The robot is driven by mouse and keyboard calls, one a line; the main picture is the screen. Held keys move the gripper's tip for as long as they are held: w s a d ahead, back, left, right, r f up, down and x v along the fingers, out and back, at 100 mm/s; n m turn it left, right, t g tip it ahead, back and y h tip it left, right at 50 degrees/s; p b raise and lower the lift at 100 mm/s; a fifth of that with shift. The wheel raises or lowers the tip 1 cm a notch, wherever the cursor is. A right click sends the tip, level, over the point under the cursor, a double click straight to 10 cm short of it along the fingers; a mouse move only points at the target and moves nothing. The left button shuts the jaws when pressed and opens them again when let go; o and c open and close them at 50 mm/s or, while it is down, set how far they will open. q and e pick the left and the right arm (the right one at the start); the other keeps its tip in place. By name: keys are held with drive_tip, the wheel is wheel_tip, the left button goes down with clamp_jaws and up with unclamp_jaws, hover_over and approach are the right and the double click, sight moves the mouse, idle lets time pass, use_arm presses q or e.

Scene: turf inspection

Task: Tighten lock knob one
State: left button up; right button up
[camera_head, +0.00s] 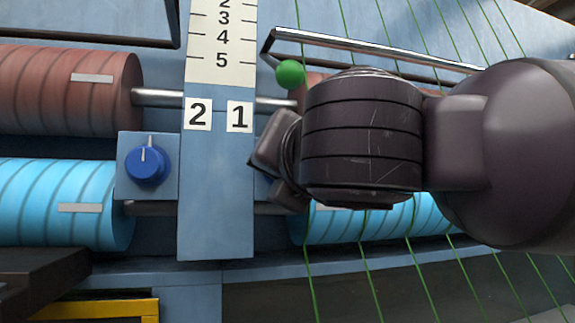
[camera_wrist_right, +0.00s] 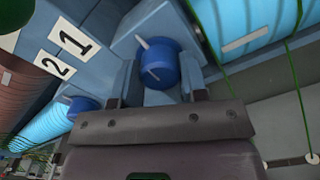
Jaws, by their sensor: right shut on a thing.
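Lock knob one (camera_wrist_right: 165,62) is a blue round knob with a white pointer mark, on a light blue block beside the "1" label (camera_head: 239,117). In the head view my right gripper (camera_head: 268,160) hides nearly all of it. In the right wrist view the two fingers of my right gripper (camera_wrist_right: 158,82) stand on either side of the knob, shut on it. Lock knob two (camera_head: 147,164) is the same kind of blue knob, on a block beside the "2" label (camera_head: 197,114), its white mark pointing up. My left gripper is not in view.
A blue post with a number scale (camera_head: 222,45) stands between the knobs. Red rollers (camera_head: 60,90) and cyan rollers (camera_head: 60,205) lie to the sides. A green ball-ended lever (camera_head: 290,74) sits just above my right gripper. Green cords cross the right side.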

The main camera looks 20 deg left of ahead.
drive_tip(key=shift+f, duration=0.1)
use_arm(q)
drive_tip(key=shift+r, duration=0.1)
use_arm(e)
drive_tip(key=o, duration=0.9)
drive_tip(key=shift+o, duration=0.2)
drive_tip(key=shift+s, duration=0.1)
use_arm(q)
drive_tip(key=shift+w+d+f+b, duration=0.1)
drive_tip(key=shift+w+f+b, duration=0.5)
drive_tip(key=shift+b, duration=0.65)
use_arm(e)
drive_tip(key=v, duration=1)
drive_tip(key=shift+s+d, duration=0.25)
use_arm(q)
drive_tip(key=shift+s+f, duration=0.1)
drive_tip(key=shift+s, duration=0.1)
